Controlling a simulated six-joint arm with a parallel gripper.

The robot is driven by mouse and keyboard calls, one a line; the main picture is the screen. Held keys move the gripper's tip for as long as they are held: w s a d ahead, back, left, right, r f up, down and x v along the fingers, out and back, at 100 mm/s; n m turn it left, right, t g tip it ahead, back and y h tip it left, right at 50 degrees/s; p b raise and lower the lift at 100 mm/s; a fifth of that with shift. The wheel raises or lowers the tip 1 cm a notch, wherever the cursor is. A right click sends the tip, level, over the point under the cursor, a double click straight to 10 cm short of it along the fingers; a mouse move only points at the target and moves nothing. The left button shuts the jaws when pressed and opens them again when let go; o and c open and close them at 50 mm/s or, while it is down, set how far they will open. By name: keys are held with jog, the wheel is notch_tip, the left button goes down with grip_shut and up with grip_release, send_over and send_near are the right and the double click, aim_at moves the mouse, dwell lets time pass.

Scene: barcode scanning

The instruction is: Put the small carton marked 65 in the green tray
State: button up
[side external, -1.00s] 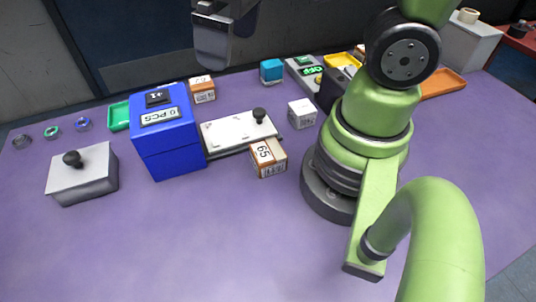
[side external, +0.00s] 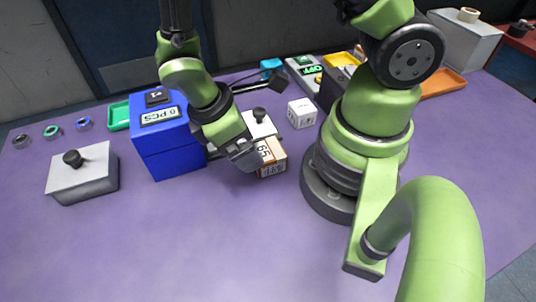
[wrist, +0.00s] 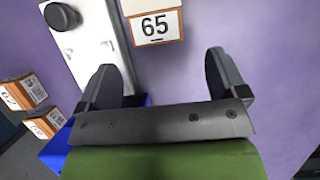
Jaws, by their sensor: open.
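The small carton marked 65 (side external: 271,157) is brown and white and stands on the purple table beside the white plate with a black knob. It also shows in the wrist view (wrist: 155,27), ahead of the fingers, with its 65 label facing the camera. My gripper (side external: 247,160) is low at the carton's left side in the side view and hides part of it. In the wrist view my gripper (wrist: 165,75) is open, with nothing between its fingers. The green tray (side external: 118,115) lies at the back left, partly hidden behind the blue box.
The blue box (side external: 170,152) stands left of my gripper. The white plate (wrist: 88,42) lies next to the carton. A white cube (side external: 301,113) is to the right. Two other cartons (wrist: 22,92) (wrist: 43,123) show in the wrist view. The front table is clear.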

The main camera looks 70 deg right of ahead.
jog(key=x, duration=0.5)
jog(key=shift+s+d, duration=0.1)
jog(key=shift+d, duration=0.15)
jog(key=c, duration=1.2)
jog(key=shift+r, duration=0.15)
notch_tip(320, 180, up, 10)
